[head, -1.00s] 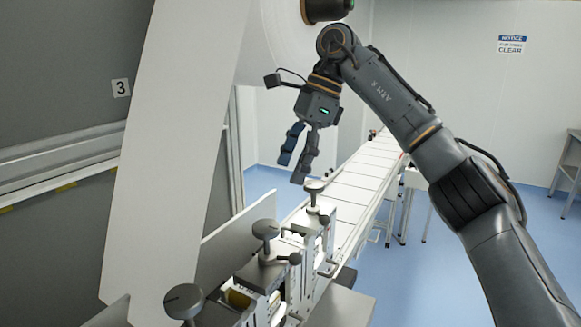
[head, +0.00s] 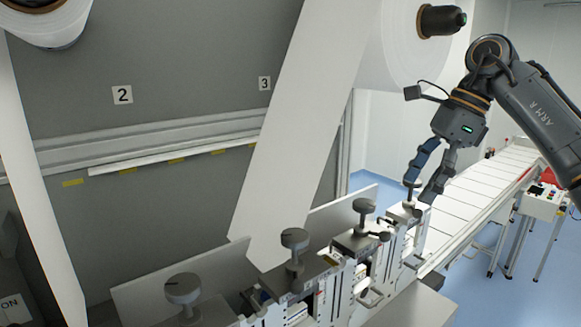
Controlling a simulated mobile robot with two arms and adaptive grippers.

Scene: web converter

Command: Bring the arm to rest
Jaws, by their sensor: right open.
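My right arm (head: 545,110), marked ARM R, comes in from the right edge. Its gripper (head: 419,193) hangs with the fingers pointing down and to the left. The fingers are apart and nothing shows between them. In the picture the fingertips overlap the farthest dark knob (head: 411,184) of the slitter row; I cannot tell whether they touch it. My left gripper is not in view.
Several clamp units with dark knobs (head: 294,239) run along the front. A white web (head: 300,130) hangs from the big roll (head: 400,55) at the upper right. A conveyor (head: 480,190) runs back right beside a control box (head: 541,197). Blue floor (head: 480,285) is open at right.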

